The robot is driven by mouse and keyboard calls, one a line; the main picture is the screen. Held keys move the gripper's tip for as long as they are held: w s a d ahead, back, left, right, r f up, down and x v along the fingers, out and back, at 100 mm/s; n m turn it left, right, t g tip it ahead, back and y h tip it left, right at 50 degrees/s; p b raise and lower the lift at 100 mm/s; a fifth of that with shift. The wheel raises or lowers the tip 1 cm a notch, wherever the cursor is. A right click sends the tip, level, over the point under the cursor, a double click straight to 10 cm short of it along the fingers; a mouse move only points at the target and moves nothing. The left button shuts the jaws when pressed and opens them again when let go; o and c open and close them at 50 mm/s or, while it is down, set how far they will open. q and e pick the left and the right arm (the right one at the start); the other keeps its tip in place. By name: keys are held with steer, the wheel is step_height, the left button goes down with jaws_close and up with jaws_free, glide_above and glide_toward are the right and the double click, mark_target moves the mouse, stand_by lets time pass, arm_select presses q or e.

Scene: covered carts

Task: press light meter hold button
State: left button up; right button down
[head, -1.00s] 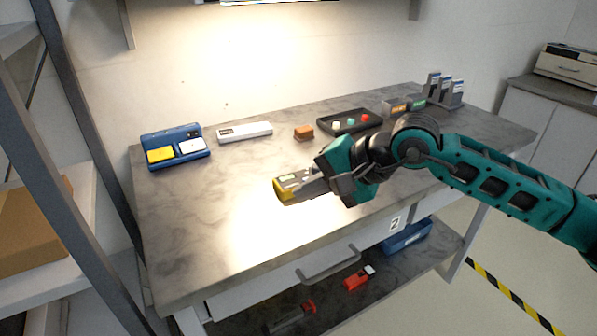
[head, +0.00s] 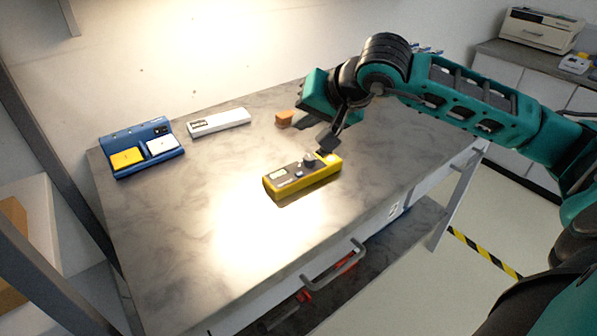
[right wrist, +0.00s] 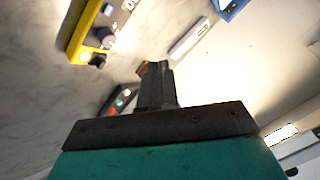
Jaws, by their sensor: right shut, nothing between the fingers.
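The yellow light meter (head: 302,176) lies on the grey marbled table top, with a small display, a dark knob and a pale round sensor on its grey face. It also shows at the upper left of the right wrist view (right wrist: 98,30). I cannot make out which button is the hold button. My right gripper (head: 327,140) is shut and empty, close above the meter's far right end in the head view; I cannot tell whether it touches. In the right wrist view its fingers (right wrist: 158,75) are together. My left gripper is not in view.
A blue holder (head: 143,147) with a yellow and a white block stands at the table's left. A white device (head: 218,122) and an orange-brown block (head: 284,118) lie toward the back. A dark box with coloured buttons (right wrist: 120,101) shows in the wrist view. The table front is clear.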

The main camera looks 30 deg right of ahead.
steer(key=b, duration=0.5)
glide_above(299, 174)
steer(key=f, duration=0.7)
steer(key=shift+s+d+f, duration=0.3)
steer(key=shift+s+f, duration=0.05)
steer(key=shift+s, duration=0.05)
steer(key=shift+f+b, duration=0.55)
steer(key=shift+f, duration=0.05)
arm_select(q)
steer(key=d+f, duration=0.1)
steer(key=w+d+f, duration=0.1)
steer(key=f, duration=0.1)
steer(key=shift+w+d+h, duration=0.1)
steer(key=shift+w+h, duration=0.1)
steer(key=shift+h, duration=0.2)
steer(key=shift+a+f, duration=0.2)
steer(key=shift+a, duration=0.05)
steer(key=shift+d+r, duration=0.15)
arm_select(e)
steer(key=shift+f+b, duration=0.4)
steer(key=shift+b, duration=0.25)
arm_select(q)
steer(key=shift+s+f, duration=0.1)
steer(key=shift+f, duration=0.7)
